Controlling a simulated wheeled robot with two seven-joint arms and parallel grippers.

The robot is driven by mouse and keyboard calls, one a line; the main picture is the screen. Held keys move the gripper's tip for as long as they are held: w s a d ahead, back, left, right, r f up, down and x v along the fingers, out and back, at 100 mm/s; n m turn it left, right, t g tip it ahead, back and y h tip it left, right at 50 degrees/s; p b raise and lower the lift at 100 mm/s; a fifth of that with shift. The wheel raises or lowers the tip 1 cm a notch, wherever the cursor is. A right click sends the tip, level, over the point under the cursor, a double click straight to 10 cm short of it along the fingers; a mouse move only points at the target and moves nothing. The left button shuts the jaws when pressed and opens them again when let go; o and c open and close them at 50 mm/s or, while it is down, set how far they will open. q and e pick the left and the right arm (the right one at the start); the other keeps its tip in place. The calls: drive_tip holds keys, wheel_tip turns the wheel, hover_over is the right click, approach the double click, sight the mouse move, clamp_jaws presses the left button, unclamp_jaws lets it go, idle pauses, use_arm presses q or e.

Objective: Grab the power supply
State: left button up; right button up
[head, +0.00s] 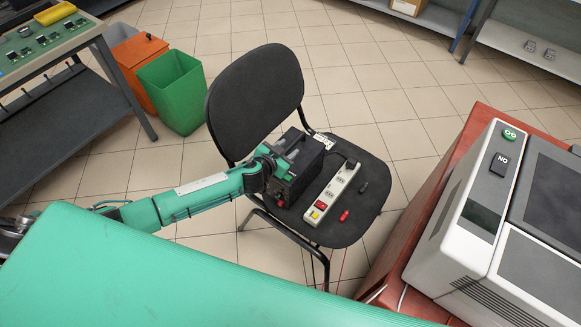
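The power supply looks to be the black box (312,161) standing on the seat of a black chair (345,226). My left arm reaches in from the left, and my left gripper (279,158) is at the near left side of the box, over its front top edge. The gripper overlaps the box, and I cannot tell whether its fingers touch or clasp it. The gripper covers part of the box's front. My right gripper is not in view.
A white power strip (331,192) lies right of the box, with a red item (344,215) and a dark item (363,187) beside it. The chair's backrest (255,100) rises behind. A red bench (425,215) with a grey machine stands right. Green (175,92) and orange bins stand back left.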

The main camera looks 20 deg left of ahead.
use_arm(q)
drive_tip(key=shift+x, duration=1.25)
drive_tip(key=shift+f, duration=0.1)
drive_tip(key=shift+c, duration=0.2)
clamp_jaws()
drive_tip(key=shift+w+r, duration=0.15)
drive_tip(key=shift+r, duration=0.15)
